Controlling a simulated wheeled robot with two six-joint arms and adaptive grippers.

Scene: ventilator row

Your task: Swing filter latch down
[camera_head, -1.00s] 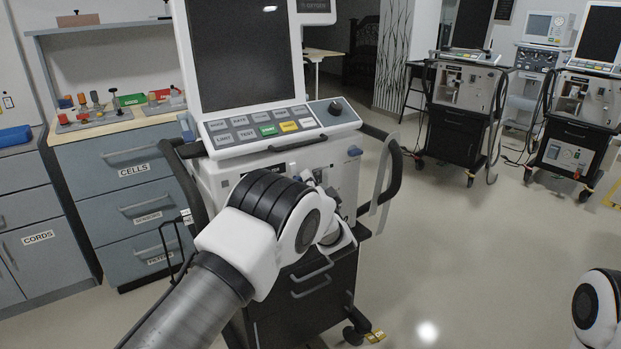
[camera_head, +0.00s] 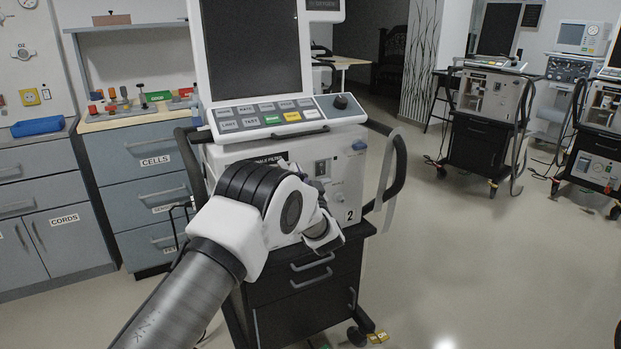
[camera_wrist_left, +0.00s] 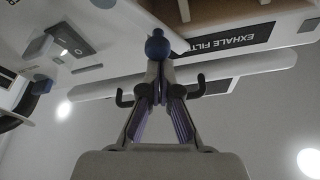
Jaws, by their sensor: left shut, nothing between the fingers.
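The ventilator (camera_head: 230,155), marked 2, stands in the middle of the head view with its screen and button panel on top. My left gripper (camera_wrist_left: 157,75) is shut and empty in the left wrist view, and its fingertips are at or just below a blue ball knob (camera_wrist_left: 158,47). I cannot tell if they touch it. The exhale filter label (camera_wrist_left: 235,40) shows upside down beside the knob. The knob looks like the latch's end, but its lever is mostly hidden. In the head view my left gripper (camera_head: 325,238) is close against the ventilator's front, its fingers mostly hidden.
A black side handle (camera_head: 397,165) and a pale hose (camera_head: 386,178) stick out on the ventilator's right. Drawers (camera_head: 140,165) and a cabinet (camera_head: 55,225) stand at the left. Other ventilators (camera_head: 487,105) stand at the back right. The floor (camera_head: 470,250) on the right is clear.

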